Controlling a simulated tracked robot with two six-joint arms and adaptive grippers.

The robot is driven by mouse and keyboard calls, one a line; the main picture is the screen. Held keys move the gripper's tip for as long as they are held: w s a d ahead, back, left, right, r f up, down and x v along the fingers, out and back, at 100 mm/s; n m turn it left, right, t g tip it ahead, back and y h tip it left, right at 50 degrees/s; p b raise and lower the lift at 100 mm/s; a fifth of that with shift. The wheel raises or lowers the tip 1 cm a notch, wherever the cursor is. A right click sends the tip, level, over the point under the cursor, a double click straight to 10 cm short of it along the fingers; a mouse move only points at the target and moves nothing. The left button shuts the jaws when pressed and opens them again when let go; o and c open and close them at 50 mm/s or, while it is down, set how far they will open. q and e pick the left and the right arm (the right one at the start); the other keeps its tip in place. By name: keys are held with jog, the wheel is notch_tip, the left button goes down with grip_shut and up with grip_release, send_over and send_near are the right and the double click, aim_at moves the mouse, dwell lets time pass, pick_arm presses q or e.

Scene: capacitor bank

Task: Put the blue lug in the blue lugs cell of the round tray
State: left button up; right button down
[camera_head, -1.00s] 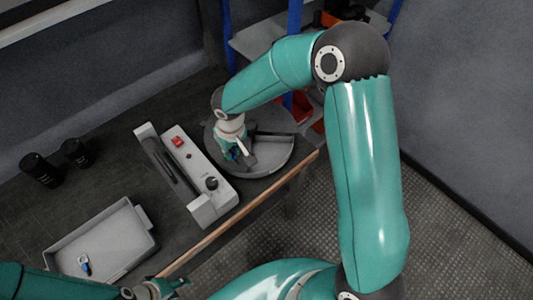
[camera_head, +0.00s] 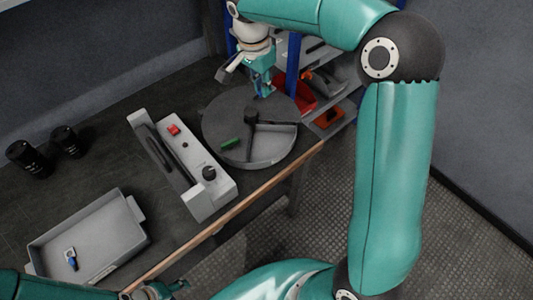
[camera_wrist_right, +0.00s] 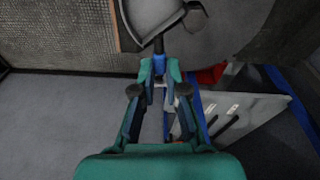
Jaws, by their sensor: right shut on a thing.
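The blue lug (camera_head: 71,259), a small piece with a blue sleeve and a pale end, lies in the grey rectangular bin (camera_head: 124,250) at lower left. The round tray (camera_head: 214,123) is dark grey, with an open wedge at its front right, a dark post near the middle and a green strip (camera_head: 230,144) on its left front. My left gripper (camera_head: 172,288) is at the bottom edge, partly cut off.
A grey panel with a red button (camera_head: 173,130) and a black knob (camera_head: 209,173) stands between bin and round tray. Two black cylinders (camera_head: 28,158) (camera_head: 66,141) stand at left. Red bins (camera_head: 303,95) and blue shelf posts (camera_head: 293,60) are behind the tray.

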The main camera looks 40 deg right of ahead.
jog(key=shift+s+d+r+m, duration=0.2)
jog(key=shift+d+r+m, duration=0.1)
jog(key=shift+m, duration=0.5)
notch_tip(320, 180, down, 19)
jog(key=shift+s+f, duration=0.1)
jog(key=shift+f, duration=0.1)
jog(key=shift+f+b, duration=0.6)
jog(key=shift+b, duration=0.2)
jog(key=c, duration=1.2)
grip_release()
